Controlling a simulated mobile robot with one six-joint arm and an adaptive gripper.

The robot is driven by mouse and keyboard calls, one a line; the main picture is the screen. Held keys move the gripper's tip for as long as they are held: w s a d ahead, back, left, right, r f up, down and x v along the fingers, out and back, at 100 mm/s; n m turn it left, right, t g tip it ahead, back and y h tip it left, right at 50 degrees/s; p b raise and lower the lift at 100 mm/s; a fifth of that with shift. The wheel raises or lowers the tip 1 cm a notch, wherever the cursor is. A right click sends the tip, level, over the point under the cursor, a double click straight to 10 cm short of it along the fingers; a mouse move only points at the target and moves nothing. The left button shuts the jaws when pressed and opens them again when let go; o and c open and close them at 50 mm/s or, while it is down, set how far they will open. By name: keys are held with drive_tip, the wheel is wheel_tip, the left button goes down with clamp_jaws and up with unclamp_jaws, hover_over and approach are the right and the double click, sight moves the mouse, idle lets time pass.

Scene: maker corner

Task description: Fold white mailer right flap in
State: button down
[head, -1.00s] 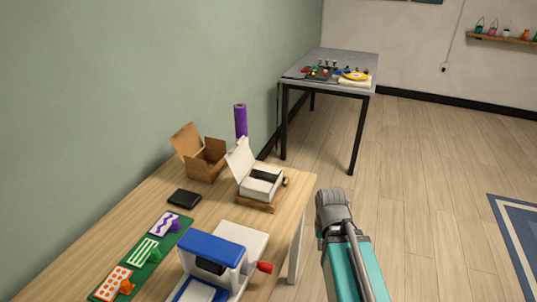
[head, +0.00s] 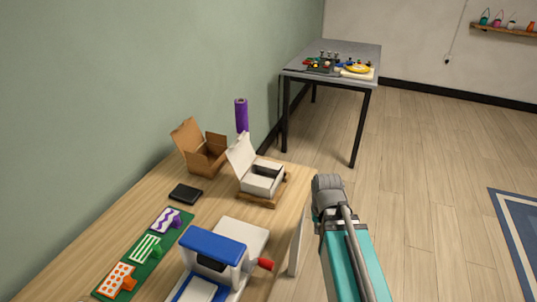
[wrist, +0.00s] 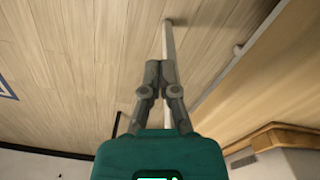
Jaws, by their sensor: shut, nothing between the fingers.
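The white mailer (head: 262,183) sits on a wooden base (head: 258,201) near the right edge of the wooden table. Its lid (head: 240,152) stands up, leaning back on the left side, and the inside looks dark. I cannot make out the right flap clearly. My arm is to the right of the table in the head view, and my fingers are hidden there. In the wrist view my gripper (wrist: 160,65) is shut and empty, pointing over the floor. A pale white part at the lower right, beside a wooden edge, looks like the mailer (wrist: 285,164), apart from the fingers.
An open brown box (head: 206,158) stands left of the mailer, with a purple roll (head: 241,115) behind. A black block (head: 185,194), a green stencil board (head: 145,255) and a blue-and-white press (head: 213,250) with a red handle are nearer.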

drive_tip(key=w+a+r+m+p, duration=0.1)
drive_tip(key=w+a+r+p, duration=0.2)
drive_tip(key=w+r+p, duration=0.35)
drive_tip(key=w+a+r+m+p, duration=0.1)
drive_tip(key=w+a+r+p, duration=0.3)
drive_tip(key=w+r+p, duration=0.25)
wheel_tip(320, 180, up, 12)
drive_tip(key=r+m+p, duration=0.1)
drive_tip(key=m+p, duration=0.1)
drive_tip(key=p, duration=1)
hover_over(268, 165)
drive_tip(key=shift+w+d+f+t, duration=0.15)
drive_tip(key=shift+w+f+t, duration=0.15)
drive_tip(key=shift+t, duration=0.1)
drive_tip(key=shift+f+b, duration=0.15)
drive_tip(key=shift+b, duration=0.3)
drive_tip(key=f+b, duration=0.9)
drive_tip(key=shift+w+d+f+b, duration=0.15)
drive_tip(key=shift+w+f+b, duration=0.15)
drive_tip(key=shift+w+f, duration=0.05)
drive_tip(key=shift+f+b, duration=0.35)
drive_tip(key=shift+s+a+f+b, duration=0.2)
drive_tip(key=shift+s+f+b, duration=0.25)
drive_tip(key=shift+f+b, duration=0.25)
drive_tip(key=shift+s+a+f+b, duration=0.15)
drive_tip(key=shift+s+f+b, duration=0.3)
drive_tip(key=shift+f+b, duration=0.25)
